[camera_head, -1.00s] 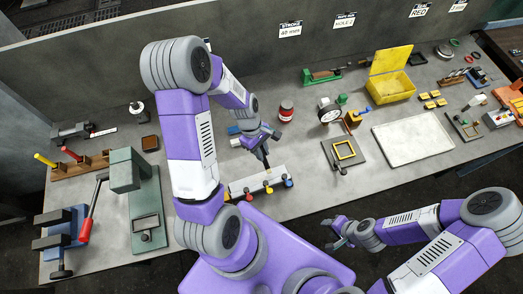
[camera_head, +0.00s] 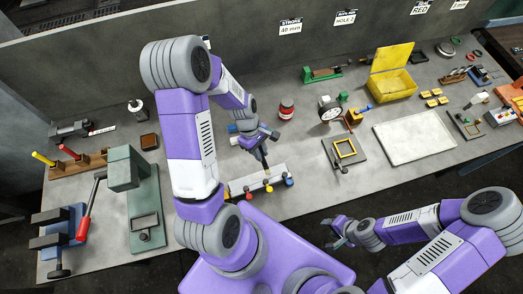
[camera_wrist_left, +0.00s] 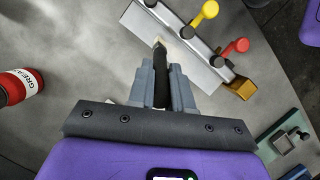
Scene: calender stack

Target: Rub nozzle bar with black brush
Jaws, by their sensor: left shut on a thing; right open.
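The nozzle bar (camera_head: 245,182) is a pale, flat bar on the bench with coloured knobs along its front edge. In the left wrist view the bar (camera_wrist_left: 200,70) runs diagonally, with yellow and red knobs and a brass-coloured end block. My left gripper (camera_head: 261,147) is shut on the black brush (camera_wrist_left: 160,82). The brush points down, and its tip is at the bar's upper long edge. I cannot tell whether the tip touches. My right gripper (camera_head: 337,232) is open and empty in front of the bench, away from the bar.
A small frame fixture (camera_head: 345,150) and a white board (camera_head: 412,140) lie to the right. A green press (camera_head: 125,170) stands left.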

